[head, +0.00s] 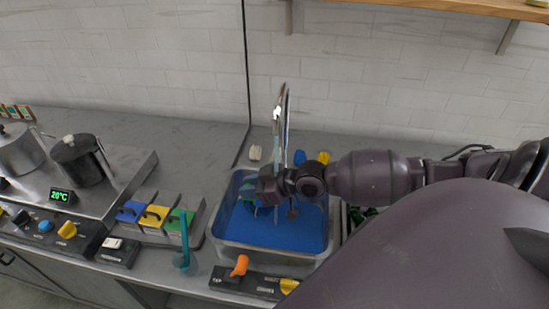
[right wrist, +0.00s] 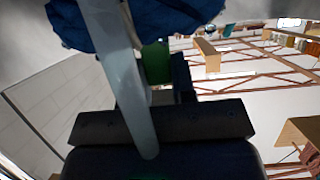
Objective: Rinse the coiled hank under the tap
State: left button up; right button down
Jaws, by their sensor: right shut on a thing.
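My right gripper (head: 272,189) reaches in from the right over the metal sink (head: 222,243), close in front of the tall curved tap (head: 283,115). It is shut on the coiled hank, dark blue in the right wrist view (right wrist: 175,14), with a green part (right wrist: 156,62) between the dark finger parts. My left gripper is not in view.
The sink floor is blue (head: 270,232). A panel marked TAP with an orange lever (head: 239,265) lies at the sink's front. Two pots (head: 82,160) stand farther left. A wooden shelf (head: 470,9) hangs upper right.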

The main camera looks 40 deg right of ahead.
jog(key=shift+r+p, duration=0.4)
dwell(0.3)
jog(key=shift+f, duration=0.3)
jog(key=shift+f, duration=0.15)
dwell(0.4)
jog(key=shift+w+a, duration=0.45)
jog(key=shift+w, duration=0.15)
jog(key=shift+w+a+r+p, duration=0.25)
jog(key=shift+w+r+p, duration=0.1)
jog(key=shift+r, duration=0.15)
jog(key=shift+w+a+r+p, duration=0.25)
jog(key=shift+r+p, duration=0.1)
jog(key=shift+r, duration=0.15)
